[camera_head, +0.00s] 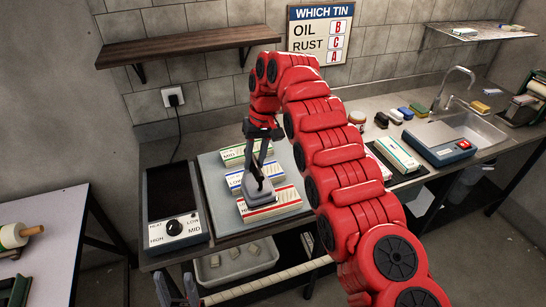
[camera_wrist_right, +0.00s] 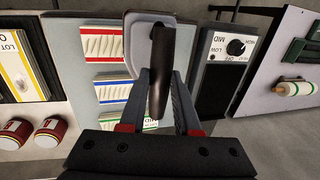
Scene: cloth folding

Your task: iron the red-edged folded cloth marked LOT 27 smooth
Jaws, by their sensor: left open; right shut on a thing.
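A red-edged folded cloth (camera_head: 288,200) lies at the near end of the grey board (camera_head: 213,163). It also shows in the right wrist view (camera_wrist_right: 103,43), with wavy creases. LOT 27 cannot be read on it. My right gripper (camera_head: 259,152) is shut on the handle of the iron (camera_head: 262,192). The iron is over the left part of the red-edged cloth; I cannot tell whether it touches. In the right wrist view the iron (camera_wrist_right: 143,40) overlaps that cloth's right end. My left gripper (camera_head: 178,290) is open and empty, low in front of the bench.
Blue-edged (camera_head: 235,180) and green-edged (camera_head: 232,155) cloths lie behind on the board. A heat dial box (camera_head: 180,228) stands left of it. A tub (camera_head: 235,265) sits below. More cloths (camera_head: 397,154) and a blue device (camera_head: 443,143) lie right of my arm.

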